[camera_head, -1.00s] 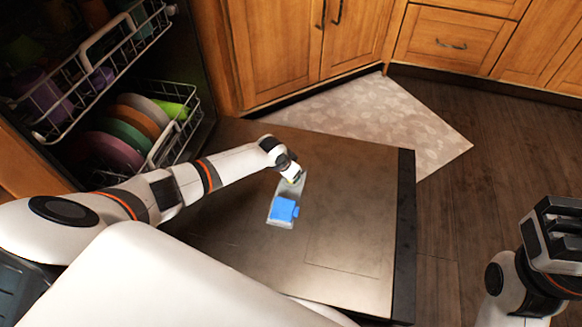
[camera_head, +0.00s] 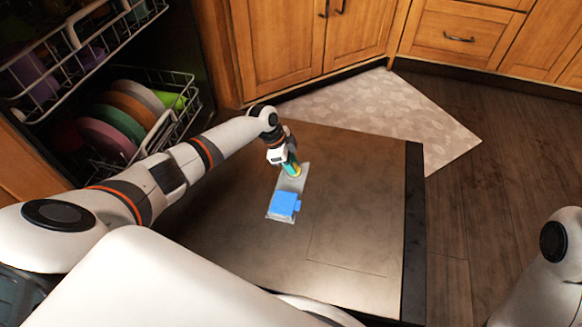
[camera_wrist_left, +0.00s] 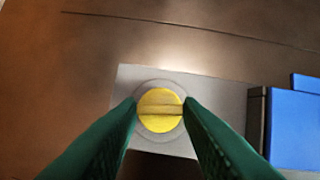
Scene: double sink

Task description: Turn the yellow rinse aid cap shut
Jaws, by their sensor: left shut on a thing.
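The round yellow rinse aid cap (camera_wrist_left: 160,110) sits in a grey ring on the grey dispenser plate (camera_wrist_left: 225,100). A raised ridge runs across the cap, roughly level in the left wrist view. My left gripper (camera_wrist_left: 160,106) has its two green fingers at the cap's left and right sides, shut on it. In the head view, my left gripper (camera_head: 292,170) points down at the far end of the dispenser plate (camera_head: 281,212) and mostly hides the cap. My right gripper is out of the head view; only part of that arm shows at the lower right.
A blue lid (camera_head: 284,203) is on the near half of the dispenser; it also shows in the left wrist view (camera_wrist_left: 297,128). The dishwasher door (camera_head: 345,220) lies open and flat. A rack with plates (camera_head: 130,120) stands at the left. Wooden cabinets (camera_head: 300,40) stand behind.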

